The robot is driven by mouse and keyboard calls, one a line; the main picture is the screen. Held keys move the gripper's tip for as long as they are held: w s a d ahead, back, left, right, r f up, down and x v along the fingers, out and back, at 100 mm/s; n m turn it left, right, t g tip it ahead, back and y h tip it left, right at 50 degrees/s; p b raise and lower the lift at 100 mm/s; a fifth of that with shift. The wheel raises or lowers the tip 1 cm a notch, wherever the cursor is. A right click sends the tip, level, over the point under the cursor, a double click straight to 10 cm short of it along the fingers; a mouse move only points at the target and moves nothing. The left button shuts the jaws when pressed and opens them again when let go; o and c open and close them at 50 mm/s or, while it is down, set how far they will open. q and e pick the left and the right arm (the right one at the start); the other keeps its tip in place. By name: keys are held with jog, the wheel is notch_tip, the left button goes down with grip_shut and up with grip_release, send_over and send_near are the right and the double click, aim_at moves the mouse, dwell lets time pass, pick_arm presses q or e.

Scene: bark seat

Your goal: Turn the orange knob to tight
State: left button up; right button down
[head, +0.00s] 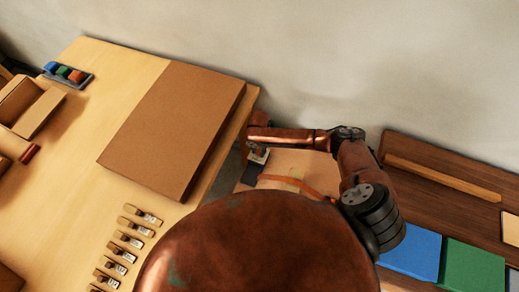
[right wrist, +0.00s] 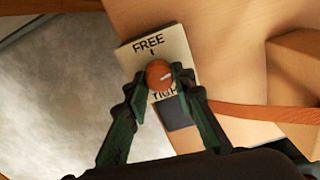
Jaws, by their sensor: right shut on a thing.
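The orange knob (right wrist: 159,72) sits on a pale plate (right wrist: 180,44) in the right wrist view. The plate reads FREE above the knob and TIGHT below it, with the lower word partly covered. A pale mark on the knob points roughly to the right, between the two words. My right gripper (right wrist: 159,79) has its dark green fingers on either side of the knob, shut on it. In the head view the plate (head: 258,156) shows small below my right arm's end, and the knob cannot be made out there. My left gripper is not in view.
An orange strap (right wrist: 257,113) runs right from near a dark patch (right wrist: 181,113) beside the plate. In the head view, a brown board (head: 172,128) lies on the wooden table to the left. Blue (head: 412,250) and green (head: 471,268) blocks lie at right.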

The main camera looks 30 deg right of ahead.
jog(key=m+p, duration=0.1)
jog(key=m, duration=0.1)
jog(key=m+p, duration=0.2)
jog(key=shift+w+r+m, duration=0.1)
jog(key=shift+r+m, duration=0.1)
jog(key=shift+m, duration=0.1)
jog(key=m+p, duration=0.3)
jog(key=m, duration=0.2)
jog(key=shift+w+m, duration=0.1)
jog(key=shift+m, duration=0.2)
jog(key=m+p, duration=0.3)
jog(key=m, duration=0.2)
jog(key=m+p, duration=0.1)
jog(key=m, duration=0.4)
jog(key=shift+w+d+f+p, duration=0.1)
jog(key=shift+d+f+p, duration=0.05)
jog(key=shift+p, duration=0.25)
jog(key=c, duration=1.6)
grip_release()
